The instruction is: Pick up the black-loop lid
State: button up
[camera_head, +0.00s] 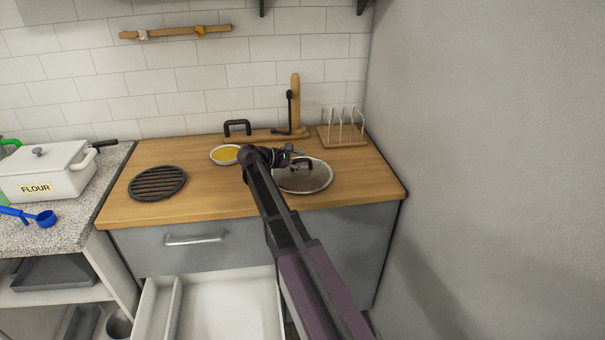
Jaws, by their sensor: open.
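A round lid (312,182) with a shiny, greyish centre and a pale rim lies on the wooden counter. A black loop handle stands on its top. My gripper (290,156) is small and dark in the head view, at the lid's upper left beside the handle. It is open. The arm crosses in front and hides the lid's left edge. I cannot tell whether the fingers touch the handle. Another black loop-shaped handle (237,125) stands at the back of the counter near the wall.
A white bowl with yellow contents (226,154) stands left of my gripper. A black round trivet (157,183) lies farther left. A wooden rack (343,138) and a wooden post (296,101) stand behind. A grey wall (480,150) bounds the right. An open drawer (225,308) is below.

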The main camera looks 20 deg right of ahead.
grip_shut()
jog(key=shift+r, duration=0.15)
notch_tip(320, 180, up, 3)
jog(key=p, duration=0.3)
jog(key=shift+r+p, duration=0.2)
jog(key=shift+p, duration=0.2)
jog(key=s+a+r+p, duration=0.1)
jog(key=s+a, duration=0.3)
jog(key=s, duration=1.1)
jog(key=shift+s+r, duration=0.15)
jog(key=shift+s, duration=0.1)
